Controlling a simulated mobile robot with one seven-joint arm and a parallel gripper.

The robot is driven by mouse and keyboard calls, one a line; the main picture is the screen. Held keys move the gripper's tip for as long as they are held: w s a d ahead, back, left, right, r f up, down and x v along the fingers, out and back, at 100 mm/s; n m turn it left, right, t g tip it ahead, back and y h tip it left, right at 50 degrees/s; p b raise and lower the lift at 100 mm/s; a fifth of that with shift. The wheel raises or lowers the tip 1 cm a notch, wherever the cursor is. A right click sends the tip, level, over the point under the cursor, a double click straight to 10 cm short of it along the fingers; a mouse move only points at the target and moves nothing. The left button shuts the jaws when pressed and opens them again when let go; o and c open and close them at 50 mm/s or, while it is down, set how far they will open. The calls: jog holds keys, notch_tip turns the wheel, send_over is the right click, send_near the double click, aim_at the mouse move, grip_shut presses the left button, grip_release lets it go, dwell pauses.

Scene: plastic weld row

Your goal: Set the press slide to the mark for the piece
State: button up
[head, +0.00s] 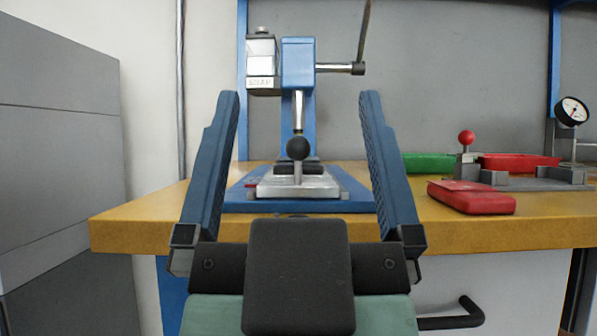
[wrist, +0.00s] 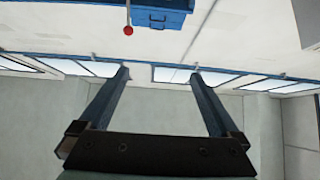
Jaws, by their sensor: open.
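The blue press (head: 298,62) stands on the wooden bench, with a lever at its upper right and a light box with a small label at its upper left. At its foot, a silver slide (head: 325,186) with a black ball knob (head: 298,148) on an upright stem sits on the blue base (head: 245,204). I cannot make out a mark on the slide. My gripper (head: 300,96) is open and empty in front of the press. Its fingers appear either side of the slide, apart from the knob. In the wrist view my gripper (wrist: 160,72) has nothing between its fingers.
A red block (head: 472,198) lies on the bench (head: 130,215) at right. Behind it are a fixture with a red ball knob (head: 466,138), a green tray (head: 430,163), a red tray (head: 520,162) and a dial gauge (head: 572,111). A grey cabinet (head: 60,130) stands left.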

jog(key=shift+r, duration=0.2)
jog(key=shift+c, duration=1.1)
jog(key=r+p, duration=1.2)
jog(key=p, duration=0.1)
jog(key=r+p, duration=0.6)
jog(key=p, duration=0.1)
jog(key=shift+w+r, duration=0.25)
jog(key=shift+r, duration=0.15)
jog(key=shift+c, duration=1.4)
notch_tip(320, 180, up, 3)
jog(key=w+y+p, duration=0.1)
jog(key=p, duration=0.4)
jog(key=m+g+y+p, duration=0.2)
jog(key=m+g+p, duration=0.8)
jog(key=m+p, duration=1.65)
send_near(300, 148)
jog(key=w+m+b, duration=0.1)
jog(key=w, duration=0.2)
jog(key=w+a+m+b, duration=0.1)
jog(key=w+m, duration=0.1)
jog(key=w, duration=0.2)
jog(key=w+a+m+b, duration=0.1)
jog(key=w+m+b, duration=0.1)
jog(key=w, duration=0.2)
jog(key=shift+w+f, duration=0.15)
jog(key=shift+w, duration=0.05)
grip_shut()
